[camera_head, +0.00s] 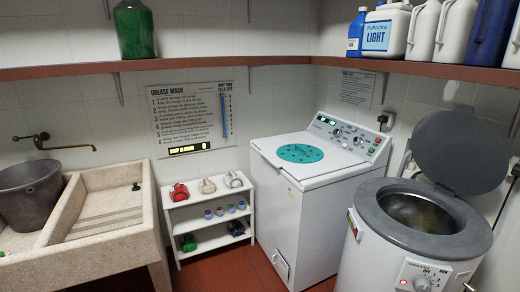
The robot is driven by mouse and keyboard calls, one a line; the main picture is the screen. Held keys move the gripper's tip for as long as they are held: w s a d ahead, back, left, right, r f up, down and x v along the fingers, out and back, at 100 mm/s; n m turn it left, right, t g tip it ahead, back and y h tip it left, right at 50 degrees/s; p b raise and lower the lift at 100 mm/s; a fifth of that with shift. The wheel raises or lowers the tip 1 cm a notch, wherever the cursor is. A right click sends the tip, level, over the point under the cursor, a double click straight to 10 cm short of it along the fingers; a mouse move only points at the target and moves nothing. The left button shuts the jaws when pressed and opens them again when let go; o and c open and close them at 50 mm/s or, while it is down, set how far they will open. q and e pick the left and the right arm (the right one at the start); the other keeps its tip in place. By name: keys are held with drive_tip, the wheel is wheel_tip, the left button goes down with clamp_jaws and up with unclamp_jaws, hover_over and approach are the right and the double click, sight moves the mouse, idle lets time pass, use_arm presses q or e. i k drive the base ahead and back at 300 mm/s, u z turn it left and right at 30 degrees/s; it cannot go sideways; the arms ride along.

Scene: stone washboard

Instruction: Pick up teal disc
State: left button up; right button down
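The teal disc (300,153) is round and flat, with several small dark marks or holes on its face. It lies on the white lid of the top-loading washing machine (318,190), in the middle of the view. Nothing covers it. Neither of my grippers shows in the head view.
A grey drum machine (425,222) with its round lid (461,152) raised stands at the right. A small white shelf (213,222) with cups and small items stands left of the washer. A stone sink (105,218) holding a dark bucket (28,195) is at the left. Wall shelves (70,70) run above.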

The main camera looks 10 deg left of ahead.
sight(297, 154)
drive_tip(key=u, duration=0.35)
drive_tip(key=i, duration=1.65)
drive_tip(key=z, duration=0.6)
